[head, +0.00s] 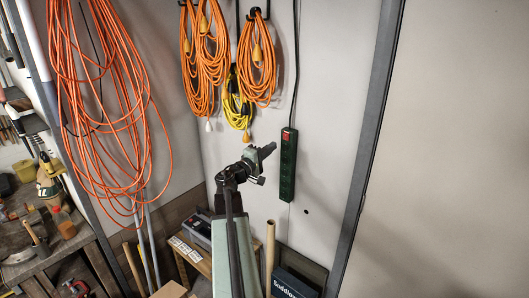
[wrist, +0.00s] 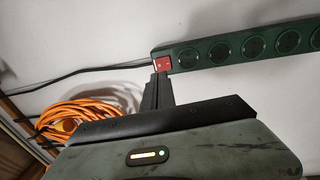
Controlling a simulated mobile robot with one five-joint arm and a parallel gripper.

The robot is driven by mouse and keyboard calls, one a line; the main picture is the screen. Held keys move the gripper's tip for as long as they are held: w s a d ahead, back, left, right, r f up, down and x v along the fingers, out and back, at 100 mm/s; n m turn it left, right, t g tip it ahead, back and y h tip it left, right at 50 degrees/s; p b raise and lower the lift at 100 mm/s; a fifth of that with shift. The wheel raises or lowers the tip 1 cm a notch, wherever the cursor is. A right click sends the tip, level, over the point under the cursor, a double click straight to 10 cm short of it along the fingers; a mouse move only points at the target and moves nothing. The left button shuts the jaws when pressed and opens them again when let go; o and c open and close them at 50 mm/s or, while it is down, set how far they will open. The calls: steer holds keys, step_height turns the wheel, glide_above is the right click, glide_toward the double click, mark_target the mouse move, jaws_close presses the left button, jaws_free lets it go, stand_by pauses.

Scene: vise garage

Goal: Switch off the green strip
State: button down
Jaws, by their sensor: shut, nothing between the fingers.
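The green power strip (head: 287,170) hangs upright on the wall, with a black cable leaving its top. Its red switch (head: 286,135) is at the top end. In the wrist view the strip (wrist: 285,43) runs across the upper right, with several round sockets. There the red switch (wrist: 190,61) is at its left end. My gripper (head: 270,149) is shut and empty, left of the strip's upper part. In the wrist view its tip (wrist: 161,64) is at the switch end, beside the red switch. I cannot tell whether it touches. The switch position is unclear.
Orange cord coils (head: 257,70) and a yellow cord (head: 235,105) hang left of the strip. A large orange cable (head: 95,110) hangs further left. A dark metal post (head: 368,140) stands to the right. Bare wall (head: 330,90) lies between strip and post.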

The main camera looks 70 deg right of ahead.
mark_target(286, 136)
steer(key=x, duration=0.7)
steer(key=shift+d+p, duration=0.1)
steer(key=shift+p, duration=0.25)
steer(key=shift+s, duration=0.1)
